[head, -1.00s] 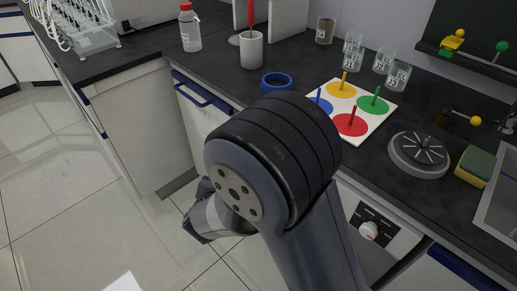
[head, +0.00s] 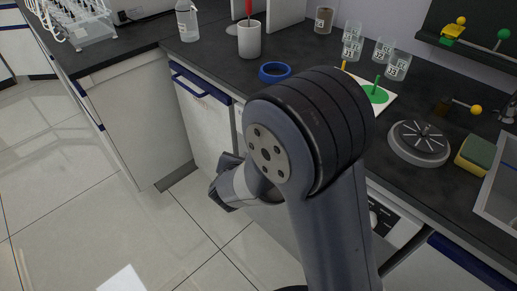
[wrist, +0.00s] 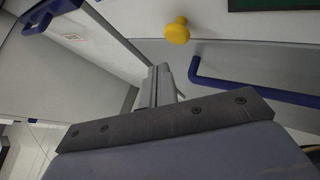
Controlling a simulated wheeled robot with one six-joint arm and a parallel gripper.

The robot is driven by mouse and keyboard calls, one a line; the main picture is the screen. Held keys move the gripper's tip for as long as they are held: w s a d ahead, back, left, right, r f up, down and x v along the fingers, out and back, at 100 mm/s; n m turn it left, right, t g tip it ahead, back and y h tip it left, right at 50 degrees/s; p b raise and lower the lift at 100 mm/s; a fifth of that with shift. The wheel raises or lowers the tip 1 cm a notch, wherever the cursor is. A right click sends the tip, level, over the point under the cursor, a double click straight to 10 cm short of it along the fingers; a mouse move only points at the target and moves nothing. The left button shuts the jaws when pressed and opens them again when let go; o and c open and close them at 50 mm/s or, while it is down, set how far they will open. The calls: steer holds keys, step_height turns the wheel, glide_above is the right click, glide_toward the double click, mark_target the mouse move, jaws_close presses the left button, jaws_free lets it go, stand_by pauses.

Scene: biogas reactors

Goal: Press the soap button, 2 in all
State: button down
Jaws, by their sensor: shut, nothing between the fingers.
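I cannot pick out a soap button for certain in either view. A round yellow knob (wrist: 178,30) stands out in the wrist view, above and slightly right of my fingers and apart from them; I cannot tell what it belongs to. My gripper (wrist: 165,84) is shut and empty, its fingers together. In the head view my gripper (head: 226,189) is low in front of the bench cabinets, partly hidden by my own arm, and touches nothing that I can make out.
The dark bench carries a blue ring (head: 274,71), a white cup (head: 249,40), labelled beakers (head: 352,47), a grey round device (head: 419,142), a sponge (head: 476,155) and a sink edge (head: 489,205). A white bottle (head: 187,22) stands at the back left. Floor at left is clear.

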steer(key=shift+w+d, duration=0.6)
steer(key=shift+w, duration=0.05)
steer(key=shift+w+b, duration=0.1)
steer(key=shift+b, duration=0.2)
stand_by(1.4)
steer(key=shift+w+d, duration=0.25)
steer(key=shift+d, duration=0.05)
steer(key=shift+w+d+b, duration=0.55)
steer(key=shift+w, duration=0.1)
stand_by(1.0)
stand_by(0.4)
steer(key=shift+s+a, duration=0.8)
steer(key=shift+s, duration=0.2)
steer(key=shift+s+a+p, duration=0.3)
steer(key=shift+s+a, duration=1.4)
steer(key=shift+s, duration=0.15)
stand_by(0.5)
